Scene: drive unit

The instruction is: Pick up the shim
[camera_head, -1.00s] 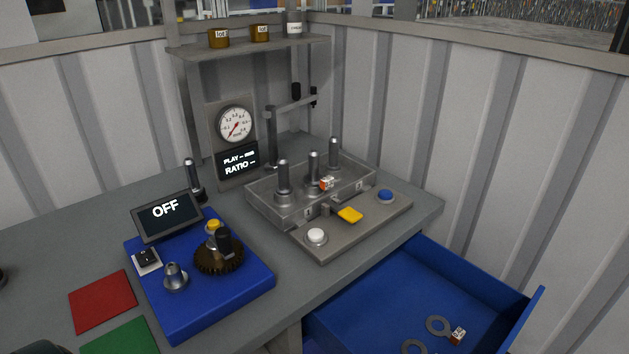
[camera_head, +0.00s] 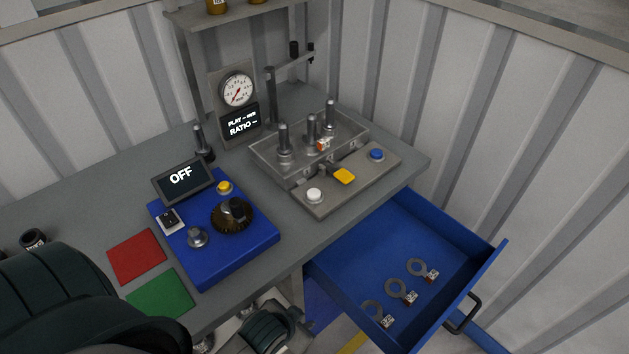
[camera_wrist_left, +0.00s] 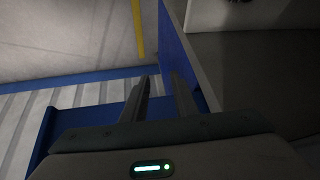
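Three grey ring-shaped shims with small tags lie in a row on the floor of the open blue drawer (camera_head: 398,240): a near one (camera_head: 372,309), a middle one (camera_head: 397,289) and a far one (camera_head: 418,267). My left gripper (camera_head: 280,326) is low, in front of the desk and left of the drawer, apart from the shims. In the left wrist view its two fingers (camera_wrist_left: 161,92) stand apart with nothing between them. No shim shows in that view. My right gripper is not in view.
The grey desk (camera_head: 90,205) holds a blue unit (camera_head: 240,255) with a gear and an OFF screen, red (camera_head: 136,256) and green (camera_head: 160,292) mats, and a clear-covered gearbox (camera_head: 345,148). The drawer's walls and front handle (camera_head: 463,318) surround the shims.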

